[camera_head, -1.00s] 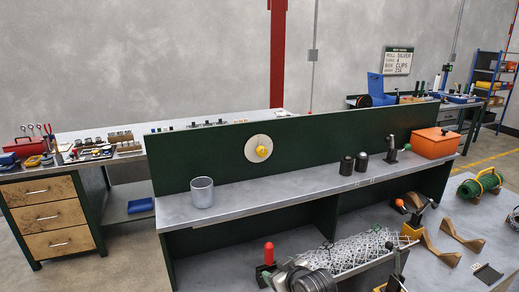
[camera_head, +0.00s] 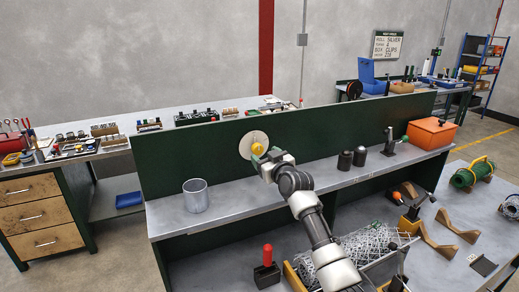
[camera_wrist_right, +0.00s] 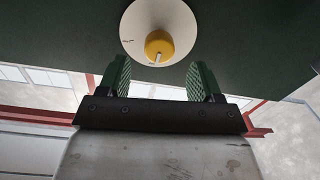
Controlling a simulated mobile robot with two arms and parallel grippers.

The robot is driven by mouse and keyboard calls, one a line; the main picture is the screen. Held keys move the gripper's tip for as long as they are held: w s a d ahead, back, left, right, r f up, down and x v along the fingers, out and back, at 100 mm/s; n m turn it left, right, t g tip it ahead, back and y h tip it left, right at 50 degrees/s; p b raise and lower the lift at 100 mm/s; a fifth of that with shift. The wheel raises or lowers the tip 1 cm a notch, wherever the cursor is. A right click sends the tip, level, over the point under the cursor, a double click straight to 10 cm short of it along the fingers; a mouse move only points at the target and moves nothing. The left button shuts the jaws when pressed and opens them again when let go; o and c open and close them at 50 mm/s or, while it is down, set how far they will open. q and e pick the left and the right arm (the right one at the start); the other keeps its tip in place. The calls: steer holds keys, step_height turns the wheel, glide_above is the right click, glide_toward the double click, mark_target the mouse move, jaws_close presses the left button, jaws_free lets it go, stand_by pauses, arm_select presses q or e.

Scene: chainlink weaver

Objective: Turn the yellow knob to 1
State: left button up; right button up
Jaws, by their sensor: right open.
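The yellow knob (camera_head: 257,149) sits on a round white dial plate (camera_head: 246,140) on the dark green upright panel. In the right wrist view the knob (camera_wrist_right: 159,44) has a pale pointer line aimed at the picture's lower edge. Small dark marks show on the plate's left side (camera_wrist_right: 128,40), too small to read. My right gripper (camera_head: 266,158) is close in front of the knob. In the wrist view its two green fingers (camera_wrist_right: 160,75) are spread apart, with the knob beyond their tips and apparently untouched. My left gripper is not in view.
A clear grey cylinder (camera_head: 195,196) stands left of the dial on the shelf (camera_head: 230,205). Two dark cylinders (camera_head: 345,161), a small black stand and an orange box (camera_head: 431,134) stand to the right. A wire mesh roll (camera_head: 365,245) lies below, near my arm.

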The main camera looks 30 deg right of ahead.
mark_target(259, 150)
steer(key=shift+w+d+r, duration=0.1)
steer(key=shift+w, duration=2)
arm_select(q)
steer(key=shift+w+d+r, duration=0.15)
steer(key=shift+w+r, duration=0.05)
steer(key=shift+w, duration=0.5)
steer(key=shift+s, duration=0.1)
arm_select(e)
steer(key=shift+c, duration=0.3)
steer(key=c, duration=0.9)
steer(key=shift+o, duration=0.2)
